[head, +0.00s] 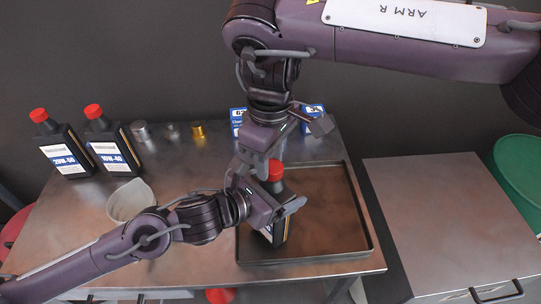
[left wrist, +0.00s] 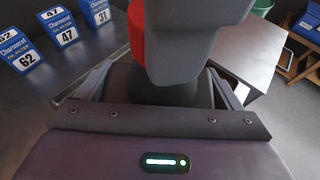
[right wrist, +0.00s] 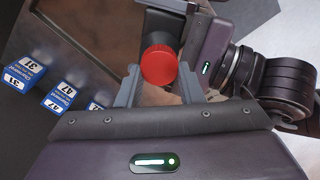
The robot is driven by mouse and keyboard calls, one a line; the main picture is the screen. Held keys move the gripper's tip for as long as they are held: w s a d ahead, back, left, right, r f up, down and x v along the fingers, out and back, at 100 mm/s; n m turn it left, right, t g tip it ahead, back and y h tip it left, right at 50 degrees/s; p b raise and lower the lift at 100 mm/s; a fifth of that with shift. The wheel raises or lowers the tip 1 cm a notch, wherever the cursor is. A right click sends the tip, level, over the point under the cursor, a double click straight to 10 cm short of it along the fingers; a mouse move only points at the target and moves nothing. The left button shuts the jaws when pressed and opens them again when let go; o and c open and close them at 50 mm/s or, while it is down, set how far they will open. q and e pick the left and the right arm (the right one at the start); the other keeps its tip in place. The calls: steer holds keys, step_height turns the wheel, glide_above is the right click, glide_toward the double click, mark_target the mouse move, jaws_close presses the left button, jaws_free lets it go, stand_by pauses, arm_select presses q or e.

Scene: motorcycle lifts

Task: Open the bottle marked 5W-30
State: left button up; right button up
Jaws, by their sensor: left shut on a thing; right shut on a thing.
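A black bottle with a red cap (head: 276,170) stands in the shallow tray. Its dark body (head: 281,230) shows below my left gripper, with the label mostly hidden and unreadable. My left gripper (head: 277,190) is shut on the bottle's upper part below the cap; the dark neck area (left wrist: 168,88) lies between its fingers in the left wrist view. My right gripper (head: 262,163) comes down from above and is shut on the red cap, which sits between its fingers in the right wrist view (right wrist: 159,65). The cap's seat on the neck is hidden.
The metal tray (head: 310,262) lies on a steel bench. Bottles marked 20W-50 (head: 63,152) and 10W-40 (head: 111,148) stand at left, near a pale cup (head: 128,200) and small tins (head: 198,132). Blue filter boxes (left wrist: 60,28) stand behind. A grey cabinet (head: 440,215) is at right.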

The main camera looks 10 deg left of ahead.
steer(key=n, duration=0.7)
steer(key=shift+s, duration=0.35)
steer(key=n, duration=0.7)
steer(key=shift+s+d, duration=0.1)
steer(key=shift+d, duration=0.05)
steer(key=n, duration=0.6)
steer(key=shift+d, duration=0.25)
steer(key=n, duration=0.7)
steer(key=shift+w+d, duration=0.2)
steer(key=n, duration=0.6)
steer(key=shift+w+d+r, duration=0.1)
steer(key=shift+w+d, duration=0.05)
steer(key=shift+w, duration=0.1)
steer(key=n, duration=0.4)
steer(key=shift+w+n, duration=0.15)
steer(key=shift+n, duration=0.15)
steer(key=n, duration=0.4)
steer(key=shift+w+n, duration=0.15)
steer(key=shift+n, duration=0.15)
steer(key=n, duration=0.5)
steer(key=shift+w+r, duration=0.1)
steer(key=shift+a, duration=0.2)
